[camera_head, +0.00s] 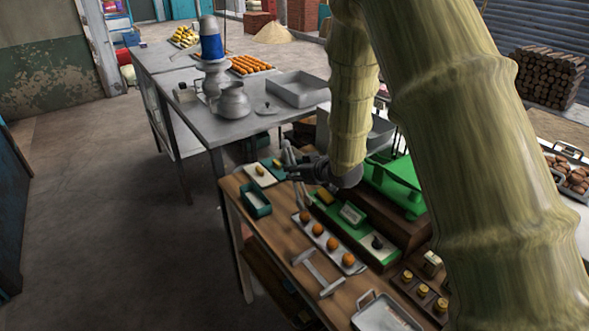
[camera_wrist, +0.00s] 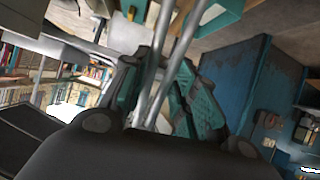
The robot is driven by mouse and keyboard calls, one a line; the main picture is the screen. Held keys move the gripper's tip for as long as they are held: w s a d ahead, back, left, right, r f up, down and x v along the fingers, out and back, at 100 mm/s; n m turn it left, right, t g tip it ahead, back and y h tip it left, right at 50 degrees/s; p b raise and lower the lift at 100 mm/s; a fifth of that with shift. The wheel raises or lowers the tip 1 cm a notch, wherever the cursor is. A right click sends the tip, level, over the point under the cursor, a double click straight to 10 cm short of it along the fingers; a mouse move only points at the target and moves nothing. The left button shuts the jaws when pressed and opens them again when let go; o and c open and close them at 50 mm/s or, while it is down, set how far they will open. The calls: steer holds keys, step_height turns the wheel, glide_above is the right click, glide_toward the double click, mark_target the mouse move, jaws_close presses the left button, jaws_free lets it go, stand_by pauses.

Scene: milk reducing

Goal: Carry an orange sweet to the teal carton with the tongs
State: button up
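Several orange sweets (camera_head: 333,243) sit in a row on a narrow pale tray (camera_head: 361,268) on the wooden table. The open teal carton (camera_head: 256,213) stands to the left of this tray, near the table's left edge. My gripper (camera_head: 299,171) is above the table's far part, beyond the sweets and right of the carton. In the wrist view, the gripper's teal pads (camera_wrist: 168,98) are closed around the two silver bars of the tongs (camera_wrist: 158,82). The tong tips are out of the wrist view, and I cannot tell whether they hold anything. A teal box with a pale inside (camera_wrist: 213,17) shows at the top there.
A pale board with a yellow piece (camera_head: 258,176) lies behind the carton. A green scale (camera_head: 397,182) stands right of my gripper. A grey H-shaped rack (camera_head: 318,272) lies in front of the sweets. A metal table (camera_head: 205,128) with pots stands beyond.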

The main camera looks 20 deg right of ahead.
steer(key=shift+s+f+b, duration=0.2)
steer(key=shift+f+b, duration=1.2)
steer(key=shift+f, duration=0.9)
steer(key=shift+c, duration=0.3)
steer(key=shift+c, duration=1.3)
step_height(320, 180, up, 12)
steer(key=p, duration=0.8)
